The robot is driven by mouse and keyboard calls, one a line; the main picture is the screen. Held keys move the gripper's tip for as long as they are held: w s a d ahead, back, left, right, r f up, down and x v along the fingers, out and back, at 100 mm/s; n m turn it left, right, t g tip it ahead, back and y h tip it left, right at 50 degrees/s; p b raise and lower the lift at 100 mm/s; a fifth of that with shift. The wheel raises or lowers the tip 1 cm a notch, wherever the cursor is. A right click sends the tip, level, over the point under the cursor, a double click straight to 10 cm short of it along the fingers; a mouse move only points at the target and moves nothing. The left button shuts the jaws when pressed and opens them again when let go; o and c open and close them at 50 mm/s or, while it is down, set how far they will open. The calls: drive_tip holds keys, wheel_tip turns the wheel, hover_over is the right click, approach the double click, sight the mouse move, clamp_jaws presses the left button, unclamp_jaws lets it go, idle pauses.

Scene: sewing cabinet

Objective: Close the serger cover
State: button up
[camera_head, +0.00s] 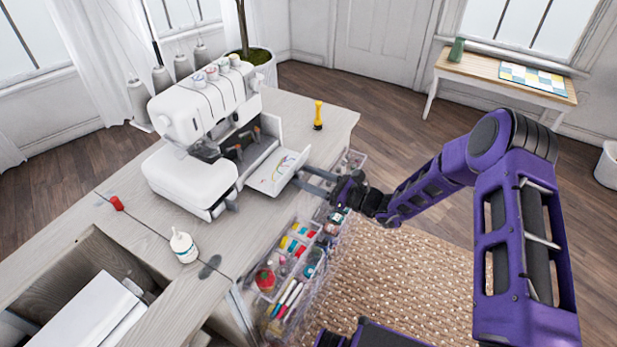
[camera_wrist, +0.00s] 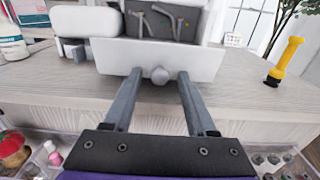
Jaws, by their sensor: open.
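The white serger (camera_head: 205,125) stands on the wooden cabinet top. Its front cover (camera_head: 279,170) is folded down and open, showing the inner workings and a coloured diagram on its inside. In the wrist view the cover (camera_wrist: 118,60) is a white panel straight ahead, with a round grey knob (camera_wrist: 160,75) at its middle. My gripper (camera_head: 300,176) is at the cover's outer edge. In the wrist view its two fingers (camera_wrist: 158,80) are apart, one on each side of the knob, with their tips close to the panel. I cannot tell whether they touch it.
A yellow-handled tool (camera_head: 318,115) stands upright right of the serger. A white bottle (camera_head: 184,247) and red spool (camera_head: 116,203) are on the cabinet top. Clear bins (camera_head: 297,262) of sewing supplies hang along the front edge. Thread cones (camera_head: 162,79) stand behind the serger.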

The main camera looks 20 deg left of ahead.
clamp_jaws()
idle(1.3)
